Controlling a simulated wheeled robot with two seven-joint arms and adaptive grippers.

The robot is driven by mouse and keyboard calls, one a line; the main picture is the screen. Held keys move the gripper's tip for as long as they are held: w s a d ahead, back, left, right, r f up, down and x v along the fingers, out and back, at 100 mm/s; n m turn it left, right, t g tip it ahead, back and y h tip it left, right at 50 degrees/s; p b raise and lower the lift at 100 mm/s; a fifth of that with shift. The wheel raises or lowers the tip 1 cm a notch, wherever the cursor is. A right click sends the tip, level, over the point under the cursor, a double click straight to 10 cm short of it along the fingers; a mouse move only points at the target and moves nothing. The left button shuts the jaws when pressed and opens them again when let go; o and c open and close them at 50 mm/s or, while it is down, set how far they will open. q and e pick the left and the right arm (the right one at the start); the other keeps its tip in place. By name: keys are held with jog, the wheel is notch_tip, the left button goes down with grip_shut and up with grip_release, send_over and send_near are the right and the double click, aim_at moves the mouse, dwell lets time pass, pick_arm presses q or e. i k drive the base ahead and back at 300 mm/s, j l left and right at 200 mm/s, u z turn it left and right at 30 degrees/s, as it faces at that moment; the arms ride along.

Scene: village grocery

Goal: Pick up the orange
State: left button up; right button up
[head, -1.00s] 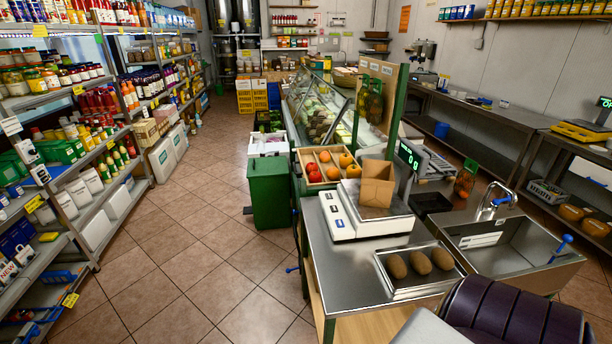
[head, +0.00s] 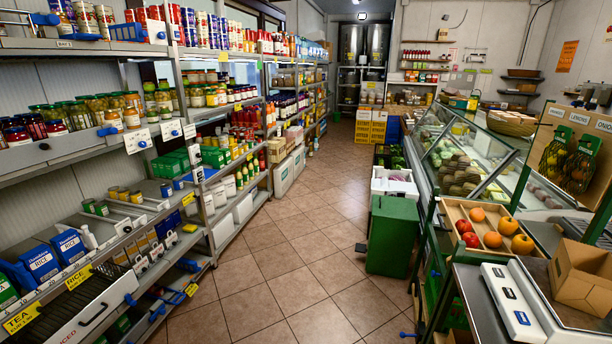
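A light wooden crate (head: 450,207) stands at the right on the near end of the counter. It holds several fruits. Two smaller orange-coloured round fruits, one at the back (head: 477,214) and one in front (head: 493,239), lie near its middle. Two larger yellow-orange fruits (head: 522,244) lie at its right, and two red ones (head: 464,226) at its left. I cannot tell for certain which of the orange-coloured fruits is the orange. Neither of my grippers is in view.
A white scale (head: 512,302) and cardboard box (head: 582,275) stand on the metal counter in front of the crate. A green bin (head: 392,235) stands on the floor left of it. Stocked shelves line the left. The tiled aisle (head: 285,250) is clear.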

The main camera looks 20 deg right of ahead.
aim_at(492, 240)
jog(key=i+z, duration=0.35)
jog(key=i+j+z, duration=0.2)
jog(key=i+z, duration=0.15)
jog(key=i, duration=0.15)
jog(key=i+z, duration=0.4)
jog(key=i+j+z, duration=0.2)
jog(key=i+z, duration=0.2)
jog(key=i+j+z, duration=0.2)
jog(key=i+z, duration=0.25)
jog(key=i+j+z, duration=0.2)
jog(key=z, duration=0.25)
jog(key=i+j+z, duration=0.2)
jog(key=z, duration=0.25)
jog(key=i+j+z, duration=0.1)
jog(key=j+z, duration=0.35)
jog(key=i+j+z, duration=0.1)
jog(key=j+z, duration=0.15)
jog(key=z, duration=0.2)
jog(key=j+z, duration=0.9)
jog(key=j, duration=0.2)
